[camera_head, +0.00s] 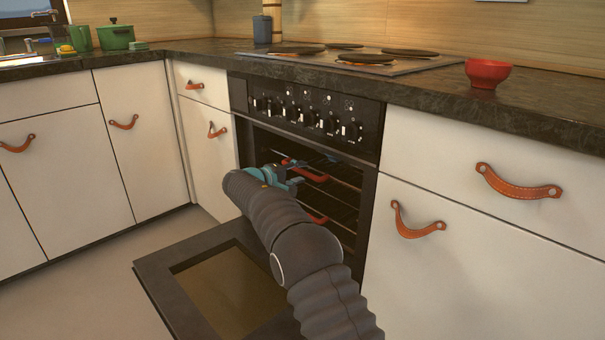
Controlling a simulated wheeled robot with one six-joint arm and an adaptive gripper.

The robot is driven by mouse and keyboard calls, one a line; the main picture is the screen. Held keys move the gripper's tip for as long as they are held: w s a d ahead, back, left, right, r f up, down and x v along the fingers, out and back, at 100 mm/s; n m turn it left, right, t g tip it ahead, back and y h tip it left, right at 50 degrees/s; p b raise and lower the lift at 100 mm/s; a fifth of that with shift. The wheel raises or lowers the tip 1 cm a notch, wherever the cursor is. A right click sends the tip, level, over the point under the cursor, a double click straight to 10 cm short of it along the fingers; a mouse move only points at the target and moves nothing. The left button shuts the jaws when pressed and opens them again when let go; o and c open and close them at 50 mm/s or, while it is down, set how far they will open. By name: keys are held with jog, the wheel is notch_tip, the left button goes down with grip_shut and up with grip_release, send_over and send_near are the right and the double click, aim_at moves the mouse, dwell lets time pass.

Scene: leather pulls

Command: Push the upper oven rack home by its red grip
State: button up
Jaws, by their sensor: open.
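The oven (305,125) stands open in the middle of the view. The upper oven rack (335,163) shows inside it as thin dark bars, with a red grip (308,173) along its front. My gripper (290,178), teal and grey, is at the oven mouth, just left of and in front of that red grip. It is open, with nothing seen between its fingers. I cannot tell whether it touches the grip. My own arm hides part of the oven opening, and how far the rack sticks out is hard to tell.
A lower rack has its own red grip (317,217). The oven door (215,290) is folded down, partly under my arm. White cabinets with leather pulls (520,185) flank the oven. A red bowl (487,73) and a green pot (116,37) stand on the worktop.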

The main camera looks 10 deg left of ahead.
jog(key=v, duration=1)
jog(key=shift+s+a, duration=0.2)
jog(key=shift+s, duration=0.1)
